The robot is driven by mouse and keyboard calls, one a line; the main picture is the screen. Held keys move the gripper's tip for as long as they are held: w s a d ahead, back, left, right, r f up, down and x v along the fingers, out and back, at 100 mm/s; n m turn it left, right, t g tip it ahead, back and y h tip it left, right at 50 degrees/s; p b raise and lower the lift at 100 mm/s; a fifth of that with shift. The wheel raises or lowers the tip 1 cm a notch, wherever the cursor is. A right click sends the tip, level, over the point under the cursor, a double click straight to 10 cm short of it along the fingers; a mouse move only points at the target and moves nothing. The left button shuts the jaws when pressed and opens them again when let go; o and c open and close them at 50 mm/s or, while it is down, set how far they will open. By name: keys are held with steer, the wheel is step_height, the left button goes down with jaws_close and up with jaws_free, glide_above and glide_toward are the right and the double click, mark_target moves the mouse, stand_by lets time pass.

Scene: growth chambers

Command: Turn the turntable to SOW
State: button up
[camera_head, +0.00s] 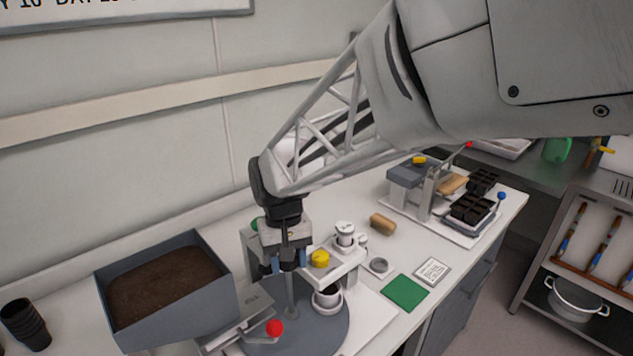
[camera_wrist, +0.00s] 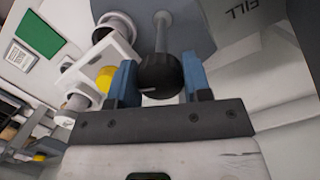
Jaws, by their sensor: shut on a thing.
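The turntable is a grey round disc (camera_head: 300,325) on the bench, with a white pot (camera_head: 327,298) standing on it towards the right. An upright metal post (camera_head: 291,298) rises from the disc. My gripper (camera_head: 289,268) is above the disc, shut on the black knob at the top of this post. In the wrist view the round black knob (camera_wrist: 160,75) sits between my blue fingertips, with its grey post running away from it. A "FILL" label (camera_wrist: 243,8) shows upside down in the wrist view. I see no SOW mark.
A grey bin of soil (camera_head: 165,285) stands close on the left. A white frame with a yellow knob (camera_head: 319,259) is close on the right. A red-ended lever (camera_head: 274,328) is in front. A green mat (camera_head: 405,292) lies farther right.

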steer(key=n, duration=0.4)
steer(key=shift+h, duration=0.3)
steer(key=o, duration=0.6)
steer(key=shift+r, duration=0.15)
steer(key=shift+r, duration=3.35)
